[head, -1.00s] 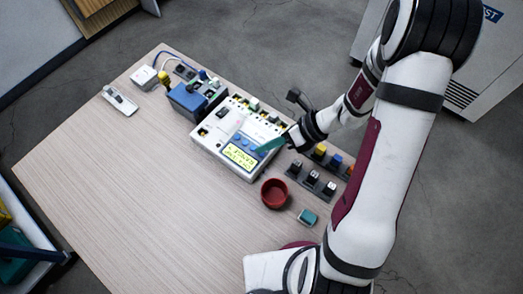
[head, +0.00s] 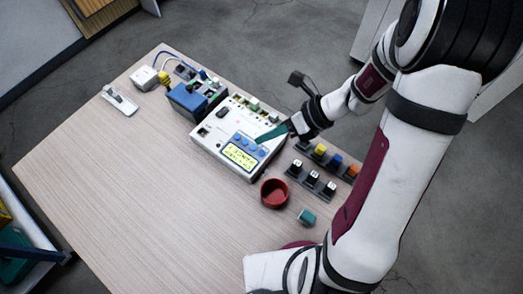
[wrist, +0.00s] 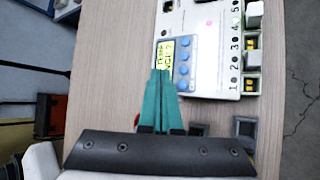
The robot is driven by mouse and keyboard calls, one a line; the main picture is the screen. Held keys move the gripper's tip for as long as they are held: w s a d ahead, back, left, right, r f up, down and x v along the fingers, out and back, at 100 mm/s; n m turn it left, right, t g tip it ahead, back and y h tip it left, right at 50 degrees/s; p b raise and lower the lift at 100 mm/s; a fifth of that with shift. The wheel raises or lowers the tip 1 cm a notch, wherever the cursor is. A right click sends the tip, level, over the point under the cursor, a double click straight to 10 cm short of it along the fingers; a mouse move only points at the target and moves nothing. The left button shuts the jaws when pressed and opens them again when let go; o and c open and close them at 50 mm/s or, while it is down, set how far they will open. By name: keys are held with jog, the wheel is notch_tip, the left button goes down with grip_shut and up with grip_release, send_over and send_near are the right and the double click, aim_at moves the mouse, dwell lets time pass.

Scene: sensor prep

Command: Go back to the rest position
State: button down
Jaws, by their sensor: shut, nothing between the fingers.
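My gripper (head: 272,134) is above the right part of the white instrument (head: 215,130), its teal fingers pointing down and left. In the wrist view, the two teal fingers (wrist: 160,80) lie together with nothing between them. Their tips overlap the lit yellow display (wrist: 163,54) in the picture; I cannot tell the exact gap. The display (head: 239,156) shows dark text in the head view, with blue buttons beside it.
A red cup (head: 274,193) and a small teal block (head: 307,217) stand near the table's right edge. A blue box (head: 190,100) is beside the instrument. The table's left side (head: 110,180) is bare.

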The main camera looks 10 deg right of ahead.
dwell(0.5)
jog(key=s+r+n+h, duration=0.3)
jog(key=s+r+n, duration=0.2)
jog(key=s+n, duration=0.4)
jog(key=s+r+n+g+h, duration=0.1)
jog(key=s+r+n+h, duration=0.3)
jog(key=s+n, duration=0.5)
jog(key=r+n, duration=0.1)
jog(key=n, duration=0.4)
jog(key=shift+d+r+g, duration=0.25)
jog(key=shift+r+g, duration=0.05)
